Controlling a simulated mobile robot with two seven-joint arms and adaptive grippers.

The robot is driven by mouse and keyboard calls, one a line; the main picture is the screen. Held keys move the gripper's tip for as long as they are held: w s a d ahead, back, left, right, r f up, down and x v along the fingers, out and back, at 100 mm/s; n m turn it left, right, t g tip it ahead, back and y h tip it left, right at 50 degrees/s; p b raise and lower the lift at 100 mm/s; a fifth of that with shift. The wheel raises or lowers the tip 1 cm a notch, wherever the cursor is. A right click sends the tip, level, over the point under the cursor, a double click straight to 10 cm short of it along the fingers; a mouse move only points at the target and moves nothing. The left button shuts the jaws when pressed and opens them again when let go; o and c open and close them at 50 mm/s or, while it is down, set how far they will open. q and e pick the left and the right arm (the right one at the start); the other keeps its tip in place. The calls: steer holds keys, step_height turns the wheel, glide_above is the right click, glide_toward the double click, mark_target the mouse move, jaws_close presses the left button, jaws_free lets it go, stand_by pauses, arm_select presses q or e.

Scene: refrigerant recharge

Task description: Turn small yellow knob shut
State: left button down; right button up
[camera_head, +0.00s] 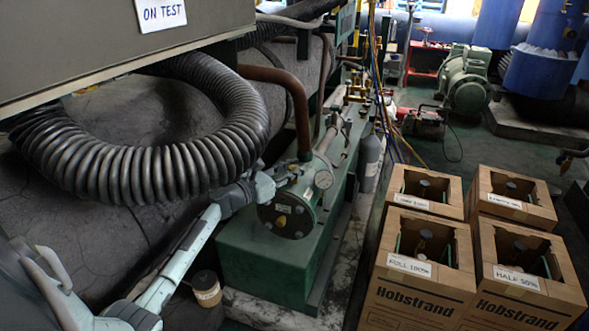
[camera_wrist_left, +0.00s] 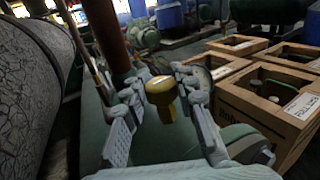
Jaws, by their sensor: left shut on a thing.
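The small yellow knob (camera_wrist_left: 161,92), a round cap on a yellow stem, shows in the left wrist view between the two fingers of my left gripper (camera_wrist_left: 160,100). The gripper is shut on it, with one finger on each side. The exact contact points are hard to make out. In the head view my left gripper (camera_head: 282,177) reaches in from the left, at the top of the end of the green cylinder (camera_head: 290,212). The knob is mostly hidden there by the gripper. My right gripper is in neither view.
A round gauge (camera_head: 323,179) sits just right of the gripper. A thick ribbed black hose (camera_head: 150,175) loops above my left arm. A brown pipe (camera_head: 300,110) rises behind the gripper. Several cardboard boxes (camera_head: 415,295) with cylinders stand at right. A small can (camera_head: 206,289) stands below the arm.

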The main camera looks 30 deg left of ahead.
mark_target(290, 170)
arm_select(q)
steer(key=shift+r, duration=0.1)
steer(key=c, duration=1.2)
jaws_free()
steer(key=shift+o, duration=0.2)
steer(key=shift+s+a, duration=0.1)
steer(key=shift+s, duration=0.3)
steer(key=v, duration=0.6)
steer(key=shift+s+a, duration=0.1)
steer(key=shift+s, duration=0.25)
